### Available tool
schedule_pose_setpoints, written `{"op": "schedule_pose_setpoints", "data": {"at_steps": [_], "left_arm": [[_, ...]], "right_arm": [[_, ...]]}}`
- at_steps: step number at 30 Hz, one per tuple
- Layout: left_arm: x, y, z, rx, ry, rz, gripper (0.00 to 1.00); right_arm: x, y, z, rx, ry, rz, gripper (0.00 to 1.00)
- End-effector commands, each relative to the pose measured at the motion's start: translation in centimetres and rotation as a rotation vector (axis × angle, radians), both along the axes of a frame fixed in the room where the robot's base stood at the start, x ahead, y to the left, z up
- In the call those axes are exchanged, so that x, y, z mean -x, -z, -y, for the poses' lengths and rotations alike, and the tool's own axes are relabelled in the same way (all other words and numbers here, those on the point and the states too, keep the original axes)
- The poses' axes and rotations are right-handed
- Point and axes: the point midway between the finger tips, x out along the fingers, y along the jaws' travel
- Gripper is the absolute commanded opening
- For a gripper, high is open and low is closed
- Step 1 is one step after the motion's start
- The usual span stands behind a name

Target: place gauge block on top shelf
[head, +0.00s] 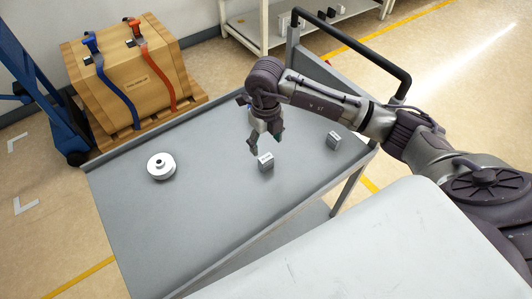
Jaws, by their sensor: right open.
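A small grey gauge block (266,162) with a pale, lettered top stands on the grey cart top (215,210). A second similar block (334,140) stands farther right, near the cart's right edge. My right gripper (266,147) points down just above the first block, its fingers apart. Nothing shows between the fingers; whether a fingertip touches the block cannot be told. My left gripper is out of the picture. A white shelf unit (262,30) with small objects on it stands at the back, partly cut off by the top edge.
A round silver part (161,166) sits on the cart's left side. The cart's dark handle (352,48) rises behind my right arm. A strapped wooden crate (130,80) on a pallet and a blue lifter (40,85) stand at left. The cart's front half is clear.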

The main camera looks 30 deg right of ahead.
Motion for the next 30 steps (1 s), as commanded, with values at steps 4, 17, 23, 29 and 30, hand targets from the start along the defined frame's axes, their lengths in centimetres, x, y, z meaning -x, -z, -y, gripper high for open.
{"op": "schedule_pose_setpoints", "data": {"at_steps": [4, 17, 23, 29, 30], "left_arm": [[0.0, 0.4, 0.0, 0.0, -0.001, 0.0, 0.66], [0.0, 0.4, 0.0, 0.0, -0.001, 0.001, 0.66], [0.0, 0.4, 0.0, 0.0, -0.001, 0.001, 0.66], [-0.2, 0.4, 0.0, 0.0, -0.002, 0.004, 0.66], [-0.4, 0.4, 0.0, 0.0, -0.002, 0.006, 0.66]], "right_arm": [[-0.1, -2.2, 0.0, 0.0, 0.0, 0.003, 0.68], [0.0, -3.4, 0.0, 0.0, 0.0, -0.001, 0.68], [0.0, -3.4, 0.0, 0.0, 0.0, -0.001, 0.68], [0.0, -3.4, 0.0, 0.0, 0.0, -0.001, 0.68], [0.0, -3.4, 0.0, 0.0, 0.0, -0.001, 0.68]]}}
